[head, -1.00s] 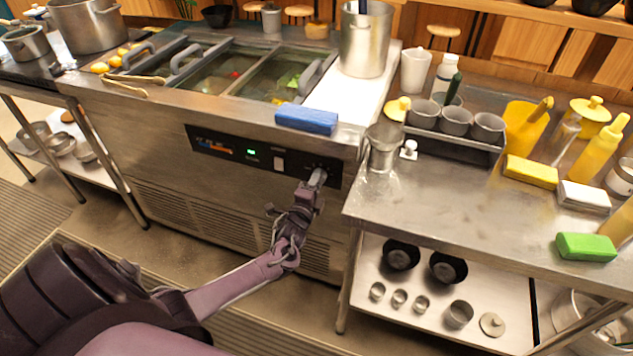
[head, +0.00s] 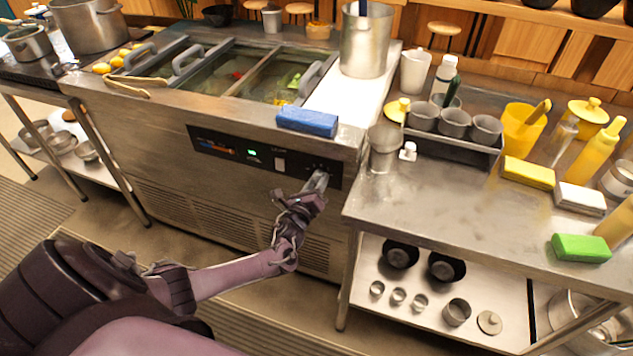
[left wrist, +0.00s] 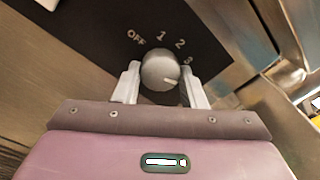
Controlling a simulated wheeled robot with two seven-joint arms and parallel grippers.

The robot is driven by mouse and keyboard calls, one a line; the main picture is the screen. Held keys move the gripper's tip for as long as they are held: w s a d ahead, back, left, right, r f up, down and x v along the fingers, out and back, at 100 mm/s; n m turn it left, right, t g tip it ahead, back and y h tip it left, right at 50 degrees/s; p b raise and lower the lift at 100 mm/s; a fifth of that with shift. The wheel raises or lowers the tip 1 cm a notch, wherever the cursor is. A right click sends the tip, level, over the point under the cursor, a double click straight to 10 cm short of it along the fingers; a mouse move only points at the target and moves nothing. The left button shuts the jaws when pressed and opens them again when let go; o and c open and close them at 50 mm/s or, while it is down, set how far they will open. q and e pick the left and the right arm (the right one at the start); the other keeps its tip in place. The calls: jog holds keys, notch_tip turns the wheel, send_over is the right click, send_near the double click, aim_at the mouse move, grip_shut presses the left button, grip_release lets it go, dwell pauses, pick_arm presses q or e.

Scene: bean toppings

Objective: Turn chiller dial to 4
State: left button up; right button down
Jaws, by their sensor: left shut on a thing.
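The chiller dial (left wrist: 160,68) is a round grey knob on the dark control panel (head: 232,150) on the chiller's front. The printed marks OFF, 1, 2 and 3 show around it in the left wrist view. No 4 is visible; the right-hand finger covers that area. My left gripper (left wrist: 162,84) has one finger on each side of the dial and is shut on it. In the head view my left gripper (head: 317,181) hides the dial at the panel's right end. My right gripper is not in view.
A blue sponge (head: 307,122) lies on the chiller's top edge just above the panel. A metal side table (head: 440,205) stands close on the right, with a metal pitcher (head: 383,148) near its left edge. The floor before the chiller is clear apart from my arm.

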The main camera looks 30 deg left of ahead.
pick_arm(q)
jog(key=shift+f+m, duration=0.1)
jog(key=shift+m, duration=0.8)
jog(key=o, duration=1)
jog(key=p+v, duration=0.1)
jog(key=v, duration=0.7)
